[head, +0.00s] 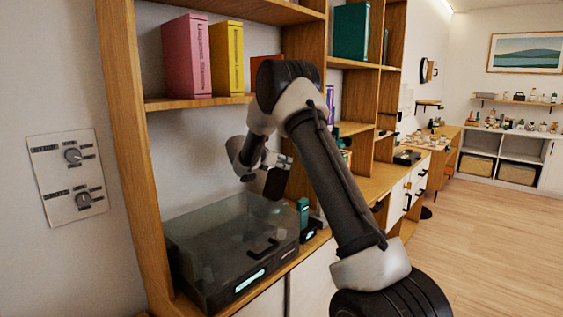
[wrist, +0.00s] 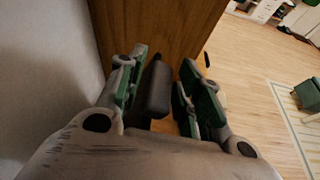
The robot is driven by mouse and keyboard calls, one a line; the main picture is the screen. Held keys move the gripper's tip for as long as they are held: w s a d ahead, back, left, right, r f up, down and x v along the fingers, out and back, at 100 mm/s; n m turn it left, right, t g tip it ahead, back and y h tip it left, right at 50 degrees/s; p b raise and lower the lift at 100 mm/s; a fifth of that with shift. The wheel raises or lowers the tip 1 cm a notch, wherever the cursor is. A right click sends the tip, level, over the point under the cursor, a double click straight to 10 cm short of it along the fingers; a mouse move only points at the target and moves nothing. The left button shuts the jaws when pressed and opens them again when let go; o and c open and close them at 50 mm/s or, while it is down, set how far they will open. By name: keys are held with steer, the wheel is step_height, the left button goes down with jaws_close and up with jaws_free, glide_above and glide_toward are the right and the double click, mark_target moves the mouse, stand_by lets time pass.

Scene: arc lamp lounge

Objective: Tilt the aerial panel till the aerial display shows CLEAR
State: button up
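My gripper (head: 268,165) is over the shelf counter, partly hidden behind my arm in the head view. In the wrist view my gripper (wrist: 160,95) has its fingers apart, with a dark grey slab (wrist: 157,88) between them. The slab is nearer the left finger, and a gap shows on its right. A dark flat piece (head: 276,184) at the gripper in the head view may be this slab and may be the aerial panel; I cannot tell. A small teal device (head: 303,212) stands below it, with a lit strip (head: 308,236) near its foot. I cannot read any display text.
A dark box with a clear lid (head: 225,245) and a lit front strip (head: 249,281) fills the left counter. The wooden shelf upright (head: 128,130) and book shelf (head: 200,101) bound the space. A wall plate with knobs (head: 70,175) is at left. Open floor (head: 490,240) lies right.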

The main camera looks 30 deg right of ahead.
steer(key=shift+r, duration=0.15)
steer(key=shift+a+r, duration=0.15)
steer(key=shift+a, duration=0.2)
steer(key=v, duration=1.1)
steer(key=shift+s+a, duration=0.1)
